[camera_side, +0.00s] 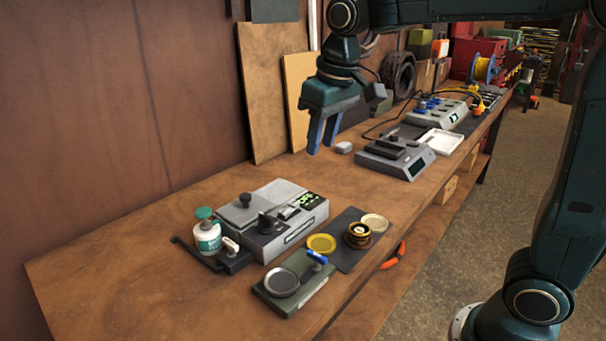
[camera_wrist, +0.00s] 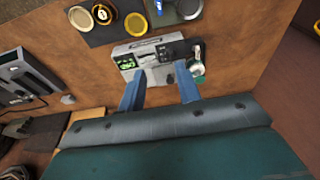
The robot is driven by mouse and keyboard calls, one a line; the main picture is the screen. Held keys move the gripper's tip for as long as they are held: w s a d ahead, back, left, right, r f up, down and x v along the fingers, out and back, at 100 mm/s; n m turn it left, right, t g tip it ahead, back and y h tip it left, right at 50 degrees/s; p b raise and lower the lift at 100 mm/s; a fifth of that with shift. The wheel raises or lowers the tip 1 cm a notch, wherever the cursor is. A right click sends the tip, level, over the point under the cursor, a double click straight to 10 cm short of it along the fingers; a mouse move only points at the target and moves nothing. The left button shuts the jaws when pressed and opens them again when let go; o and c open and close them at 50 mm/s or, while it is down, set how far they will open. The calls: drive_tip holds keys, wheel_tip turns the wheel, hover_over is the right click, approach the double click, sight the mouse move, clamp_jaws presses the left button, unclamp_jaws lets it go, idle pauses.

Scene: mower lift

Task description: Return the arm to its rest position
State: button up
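My gripper (camera_side: 322,134) hangs above the wooden workbench (camera_side: 130,245) in the side view, behind and above the grey device with a green display (camera_side: 290,207). Its two blue fingers point down and stand apart with nothing between them. In the wrist view the fingers of my gripper (camera_wrist: 160,88) are also spread. The grey device (camera_wrist: 140,50) shows beyond the fingertips there, well below them. The fingers touch nothing that I can see.
A white-green bottle (camera_side: 207,234), a small plate device (camera_side: 283,281) and a dark mat with round tins (camera_side: 345,258) stand at the near end. A grey scale-like unit (camera_side: 396,157), white tray (camera_side: 438,141) and tire (camera_side: 398,74) lie farther back. Boards (camera_side: 268,95) lean on the wall.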

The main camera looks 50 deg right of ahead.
drive_tip(key=s+d+f+t, duration=0.1)
drive_tip(key=s+f, duration=0.1)
drive_tip(key=s, duration=0.8)
drive_tip(key=s+f+t, duration=0.2)
drive_tip(key=s, duration=0.8)
drive_tip(key=shift+d+f, duration=0.35)
drive_tip(key=shift+f, duration=0.05)
drive_tip(key=shift+o, duration=0.3)
